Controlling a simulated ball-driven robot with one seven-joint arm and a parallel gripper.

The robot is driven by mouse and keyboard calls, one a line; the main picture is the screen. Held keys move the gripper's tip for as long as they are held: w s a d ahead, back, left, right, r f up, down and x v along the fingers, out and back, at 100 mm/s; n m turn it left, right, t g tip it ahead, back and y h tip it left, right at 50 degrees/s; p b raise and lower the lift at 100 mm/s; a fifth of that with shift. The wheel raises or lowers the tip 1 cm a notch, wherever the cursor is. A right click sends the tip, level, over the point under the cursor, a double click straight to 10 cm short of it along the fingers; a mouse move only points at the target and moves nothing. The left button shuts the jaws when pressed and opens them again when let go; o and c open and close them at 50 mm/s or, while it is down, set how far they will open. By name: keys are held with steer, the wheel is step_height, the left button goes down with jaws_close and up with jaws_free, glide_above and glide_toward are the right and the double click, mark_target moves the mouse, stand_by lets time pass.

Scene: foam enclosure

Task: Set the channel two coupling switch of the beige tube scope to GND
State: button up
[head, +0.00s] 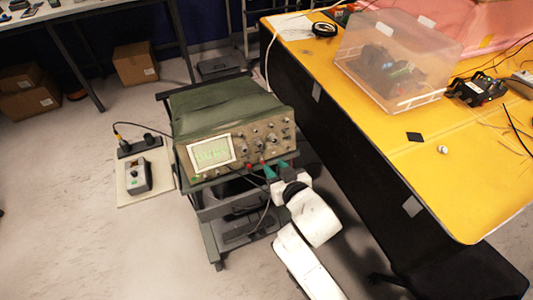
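The beige tube scope (235,153) stands on a dark cart, its knobbed front panel facing me. Its lit screen (211,153) is on the panel's left and shows a green trace. Knobs and small switches fill the panel's right side. The channel two coupling switch is too small to make out, and its setting cannot be read. My gripper (276,168) is at the panel's lower right edge, reaching up from below. Its two teal fingertips look spread apart, with nothing visible between them. Whether they touch the panel cannot be told. My gripper hides part of the panel's lower edge.
A yellow-topped table (440,190) with a clear plastic box (397,62) stands close on the right. A grey device (138,176) on a pale board lies left of the cart. A cable hangs below the scope. Cardboard boxes (135,64) sit at the back left.

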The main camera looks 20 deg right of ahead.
mark_target(262, 152)
steer(key=x, duration=0.8)
steer(key=shift+w+f, duration=0.15)
steer(key=shift+w, duration=0.2)
jaws_close()
stand_by(1.0)
